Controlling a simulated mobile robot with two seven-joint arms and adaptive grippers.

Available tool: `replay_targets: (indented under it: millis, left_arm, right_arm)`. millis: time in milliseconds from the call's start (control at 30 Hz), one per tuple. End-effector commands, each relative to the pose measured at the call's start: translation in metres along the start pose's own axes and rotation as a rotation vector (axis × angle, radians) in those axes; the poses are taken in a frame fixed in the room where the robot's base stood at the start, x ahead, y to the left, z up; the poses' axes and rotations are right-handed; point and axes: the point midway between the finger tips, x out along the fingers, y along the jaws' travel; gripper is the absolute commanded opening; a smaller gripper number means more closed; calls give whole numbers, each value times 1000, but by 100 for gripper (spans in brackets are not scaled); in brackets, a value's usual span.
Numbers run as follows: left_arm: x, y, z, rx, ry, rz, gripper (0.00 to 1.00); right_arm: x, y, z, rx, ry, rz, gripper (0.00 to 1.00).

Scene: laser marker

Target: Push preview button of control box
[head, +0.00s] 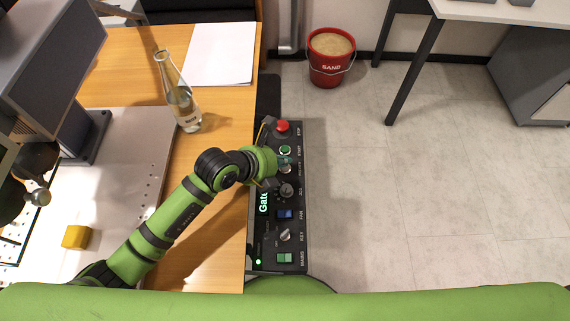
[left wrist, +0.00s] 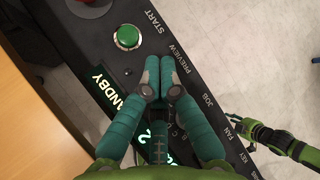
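The control box (head: 293,240) is a long black panel along the table's right edge, with labelled buttons and knobs. My left gripper (head: 285,161) is over the box, just below the green START button (head: 285,150). In the left wrist view its teal fingers (left wrist: 160,64) are together with nothing between them, near the PREVIEW label (left wrist: 173,59). The fingers cover the preview button there, and I cannot tell whether they touch it. Part of my right arm and a small dark gripper (left wrist: 238,122) show at the right of the left wrist view; its finger state is unclear.
A red STOP button (head: 282,126), a black JOB knob (head: 287,191) and a blue FAN switch (head: 285,214) are close by on the box.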

Motion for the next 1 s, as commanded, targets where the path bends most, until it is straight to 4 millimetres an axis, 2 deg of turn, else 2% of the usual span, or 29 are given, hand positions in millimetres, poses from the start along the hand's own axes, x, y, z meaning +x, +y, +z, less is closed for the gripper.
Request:
replay_targets:
  millis: [1000]
  left_arm:
    - [10, 14, -14, -5, 18, 17, 0]
  right_arm:
    - [8, -3, 0, -1, 0, -3, 40]
